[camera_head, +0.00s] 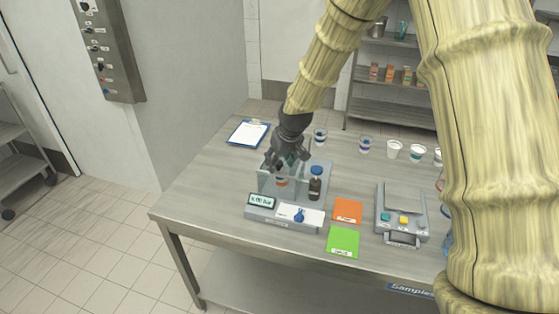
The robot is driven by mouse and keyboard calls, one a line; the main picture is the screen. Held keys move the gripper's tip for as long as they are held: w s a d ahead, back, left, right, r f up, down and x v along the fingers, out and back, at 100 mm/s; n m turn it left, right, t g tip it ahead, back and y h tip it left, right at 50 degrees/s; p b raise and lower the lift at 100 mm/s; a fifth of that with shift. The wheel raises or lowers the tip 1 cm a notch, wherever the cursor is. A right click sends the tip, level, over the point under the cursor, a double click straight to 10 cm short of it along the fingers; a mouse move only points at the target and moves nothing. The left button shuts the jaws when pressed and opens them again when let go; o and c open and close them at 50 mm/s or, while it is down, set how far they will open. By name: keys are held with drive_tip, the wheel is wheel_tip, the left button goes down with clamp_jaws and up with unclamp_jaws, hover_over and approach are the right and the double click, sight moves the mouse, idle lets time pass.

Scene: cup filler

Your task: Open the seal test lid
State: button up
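The seal tester (284,217) stands near the front left of the steel table. It has a small lit display (262,201) and a blue knob (299,214) on its front. Behind these is a clear-walled chamber (264,182), with a cup (281,182) with an orange-red band showing inside. My dark gripper (288,163) points down at the top of this chamber. The clear lid is hard to make out behind the gripper, so I cannot tell whether it is touched or how far it is open. The fingers are small and overlap the chamber, so their opening is unclear.
A dark bottle with a blue cap (316,183) stands right beside the chamber. Orange (347,211) and green (343,242) cards lie to the right, then a grey device (402,211). Several cups (394,149) line the back. A clipboard (248,133) lies at the left.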

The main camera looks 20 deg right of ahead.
clamp_jaws()
drive_tip(key=w+d, duration=0.6)
drive_tip(key=w, duration=0.4)
drive_tip(key=shift+d, duration=0.35)
drive_tip(key=shift+o, duration=0.7)
unclamp_jaws()
drive_tip(key=shift+r, duration=0.15)
drive_tip(key=v, duration=1.1)
drive_tip(key=shift+r, duration=0.35)
